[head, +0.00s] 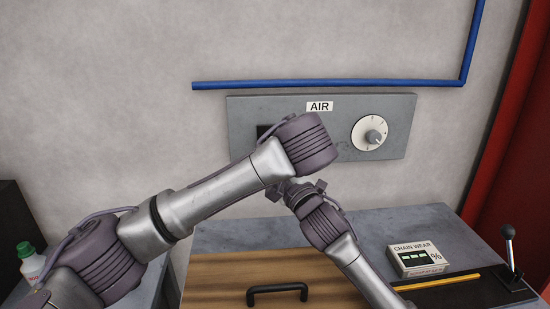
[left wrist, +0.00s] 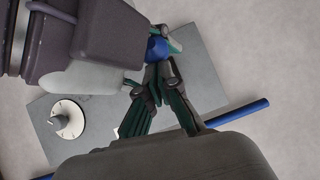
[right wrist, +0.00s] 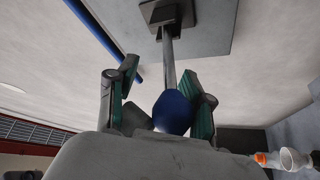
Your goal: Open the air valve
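The grey AIR panel (head: 390,103) is on the wall. A dark lever mount (head: 265,131) shows at its left, partly behind my left arm. In the right wrist view a metal lever (right wrist: 169,65) comes out from the panel and ends in a blue knob (right wrist: 173,112). My right gripper (right wrist: 160,88) is open, with the blue knob between its fingers, nearer the right one. The blue knob (left wrist: 157,48) shows just beyond the tips of my left gripper (left wrist: 158,70), which looks shut and empty. My left gripper is hidden behind its wrist in the head view.
A white dial (head: 371,134) sits on the panel's right. A blue pipe (head: 320,84) runs above. Below are a wooden board (head: 225,280) with a black handle (head: 277,289), a chain wear box (head: 417,258) and a small lever (head: 509,245). Both wrists are close together.

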